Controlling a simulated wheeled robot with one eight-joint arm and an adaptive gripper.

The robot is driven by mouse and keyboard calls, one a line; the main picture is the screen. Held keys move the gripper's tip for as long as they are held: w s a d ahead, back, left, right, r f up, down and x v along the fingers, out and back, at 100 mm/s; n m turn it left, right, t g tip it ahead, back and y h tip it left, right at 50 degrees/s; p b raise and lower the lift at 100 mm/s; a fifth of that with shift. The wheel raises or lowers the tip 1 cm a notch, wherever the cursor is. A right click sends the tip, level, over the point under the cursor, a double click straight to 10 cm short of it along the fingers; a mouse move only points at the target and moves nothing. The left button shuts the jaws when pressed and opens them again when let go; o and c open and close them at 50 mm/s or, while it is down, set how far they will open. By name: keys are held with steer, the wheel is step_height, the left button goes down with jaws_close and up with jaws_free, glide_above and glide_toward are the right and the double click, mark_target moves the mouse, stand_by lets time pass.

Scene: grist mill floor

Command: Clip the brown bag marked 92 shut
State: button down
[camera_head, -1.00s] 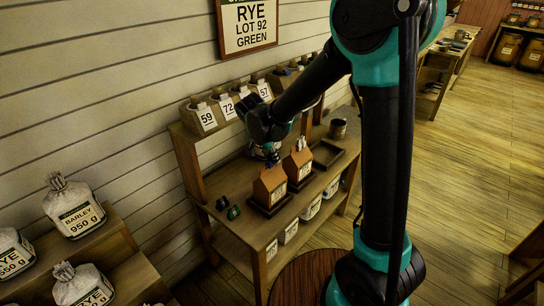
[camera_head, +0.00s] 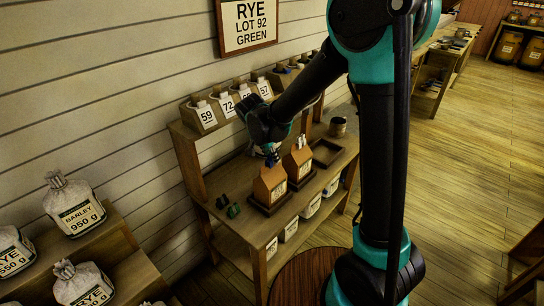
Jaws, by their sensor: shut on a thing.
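Two brown bags stand in dark trays on the wooden bench (camera_head: 252,236): a left one (camera_head: 269,187) and a right one (camera_head: 297,162). Both bear small labels whose numbers I cannot read, so I cannot tell which is marked 92. The right bag has a pale piece at its top. My gripper (camera_head: 271,159) is just above the left bag's top, pointing down. It is shut on a small blue thing that looks like a clip; whether this touches the bag I cannot tell. A dark blue clip (camera_head: 222,202) and a green clip (camera_head: 233,211) lie on the bench, left of the bags.
A sign (camera_head: 247,26) on the wall reads RYE LOT 92 GREEN. Numbered bins, including 59 (camera_head: 206,115) and 72 (camera_head: 227,106), line the shelf behind my gripper. An empty dark tray (camera_head: 327,153) and a cup (camera_head: 338,127) stand to the right. White flour bags (camera_head: 75,207) stand on steps at left.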

steer(key=shift+f, duration=0.65)
stand_by(1.8)
steer(key=c, duration=1.3)
jaws_free()
steer(key=shift+r, duration=3.05)
steer(key=s+d+f+n+y, duration=0.1)
steer(key=s+d+n, duration=0.15)
steer(key=d, duration=0.45)
steer(key=s+d+n, duration=0.1)
steer(key=s+d, duration=0.3)
steer(key=d, duration=0.3)
steer(key=s+d+f+n, duration=0.1)
steer(key=s+d, duration=0.2)
steer(key=s, duration=0.1)
steer(key=s+d+f+n+y, duration=0.1)
steer(key=s+d+f, duration=0.1)
steer(key=s+d, duration=0.1)
steer(key=s+d+f+n, duration=0.2)
steer(key=s+d, duration=0.1)
steer(key=s, duration=0.2)
steer(key=shift+s+d+f+t+y, duration=0.2)
steer(key=shift+s+d+t+y, duration=0.15)
steer(key=shift+s+t+y, duration=0.05)
